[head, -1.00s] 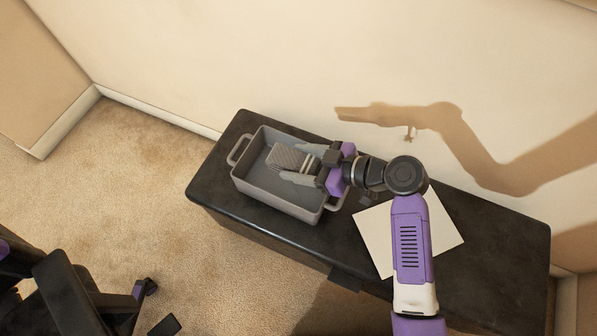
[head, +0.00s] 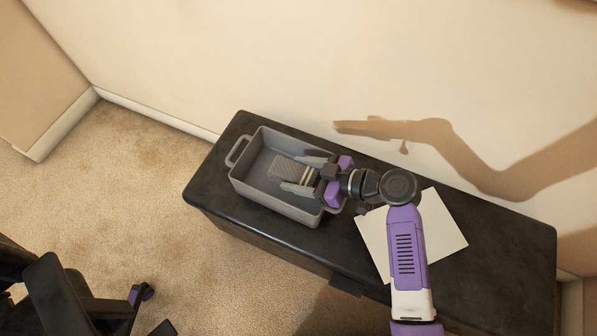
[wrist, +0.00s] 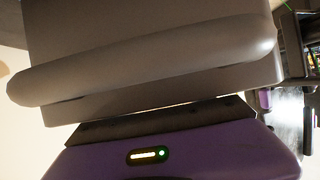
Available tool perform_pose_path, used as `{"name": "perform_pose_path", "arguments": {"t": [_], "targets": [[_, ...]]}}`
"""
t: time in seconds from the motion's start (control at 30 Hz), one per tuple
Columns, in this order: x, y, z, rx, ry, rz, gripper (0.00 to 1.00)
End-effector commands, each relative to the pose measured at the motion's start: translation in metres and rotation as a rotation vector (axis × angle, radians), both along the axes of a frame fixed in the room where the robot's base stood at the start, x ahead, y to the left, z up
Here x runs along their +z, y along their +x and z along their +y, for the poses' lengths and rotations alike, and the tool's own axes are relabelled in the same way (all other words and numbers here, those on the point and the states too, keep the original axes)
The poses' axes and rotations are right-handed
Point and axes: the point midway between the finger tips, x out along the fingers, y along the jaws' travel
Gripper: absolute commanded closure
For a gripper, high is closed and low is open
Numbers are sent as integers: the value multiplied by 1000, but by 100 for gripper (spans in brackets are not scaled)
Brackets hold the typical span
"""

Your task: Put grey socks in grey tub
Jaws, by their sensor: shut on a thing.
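The grey socks (head: 290,169), ribbed with pale stripes near the gripper, show inside the outline of the grey tub (head: 277,208). My gripper (head: 297,173) reaches over the tub's right end and is shut on the socks, with pale fingers along both sides of them. I cannot tell whether the socks touch the tub floor. In the wrist view, the grey tub's end wall and thick handle (wrist: 150,62) fill most of the picture, and the socks and fingertips are hidden.
The tub stands on the left part of a black-topped bench (head: 500,235). A white sheet (head: 445,225) lies under my arm to the right. The wall (head: 300,60) is close behind. A dark chair (head: 60,295) stands on the carpet at lower left.

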Motion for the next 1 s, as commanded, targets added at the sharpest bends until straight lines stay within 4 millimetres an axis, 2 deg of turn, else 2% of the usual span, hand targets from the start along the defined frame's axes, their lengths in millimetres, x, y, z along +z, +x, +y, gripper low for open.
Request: {"name": "perform_pose_path", "arguments": {"t": [0.33,0.37,0.47,0.8,1.0], "targets": [[-8,0,0,0,-2,1,80],[-8,0,0,0,-3,1,37],[-9,-1,-1,0,-4,3,19],[-10,-2,-1,0,-7,6,19],[6,-2,-1,0,-6,7,19]]}}
